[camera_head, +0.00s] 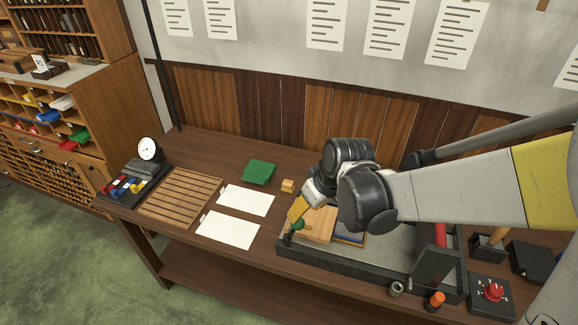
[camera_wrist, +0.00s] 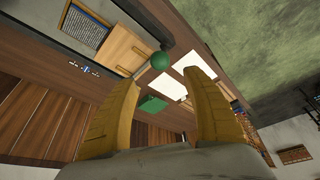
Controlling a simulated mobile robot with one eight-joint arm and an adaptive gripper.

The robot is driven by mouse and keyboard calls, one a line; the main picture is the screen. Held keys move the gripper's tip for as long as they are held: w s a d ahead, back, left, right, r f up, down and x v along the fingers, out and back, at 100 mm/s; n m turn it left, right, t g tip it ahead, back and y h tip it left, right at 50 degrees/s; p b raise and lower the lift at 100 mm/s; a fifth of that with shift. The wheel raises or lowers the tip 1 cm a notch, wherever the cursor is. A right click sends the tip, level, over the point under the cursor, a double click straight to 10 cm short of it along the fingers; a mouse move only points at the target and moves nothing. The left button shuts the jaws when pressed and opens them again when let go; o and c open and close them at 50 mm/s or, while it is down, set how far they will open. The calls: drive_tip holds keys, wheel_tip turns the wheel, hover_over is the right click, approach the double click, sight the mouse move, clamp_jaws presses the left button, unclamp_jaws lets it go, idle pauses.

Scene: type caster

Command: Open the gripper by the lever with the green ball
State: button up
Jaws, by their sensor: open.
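The green ball of the lever (camera_head: 298,224) shows at the left end of the dark-framed machine bed (camera_head: 373,279), at the front of a wooden block (camera_head: 318,224). In the wrist view the green ball (camera_wrist: 160,61) lies ahead of and between my fingertips, apart from them. My gripper (camera_head: 297,208) has yellow fingers and is above the left end of the bed, close to the ball in the head view. In the wrist view its fingers (camera_wrist: 160,88) are spread with nothing between them. The lever's arm below the ball is mostly hidden.
Left of the bed lie two white sheets (camera_head: 228,230), a green block (camera_head: 258,172), a small wooden block (camera_head: 288,185) and a slatted wooden rack (camera_head: 180,195). A red knob box (camera_head: 492,297) and an orange-topped piece (camera_head: 436,299) stand at the right front.

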sight(298, 223)
drive_tip(key=b+x, duration=0.2)
drive_tip(key=x, duration=0.8)
drive_tip(key=shift+f, duration=0.3)
drive_tip(key=shift+c, duration=0.2)
clamp_jaws()
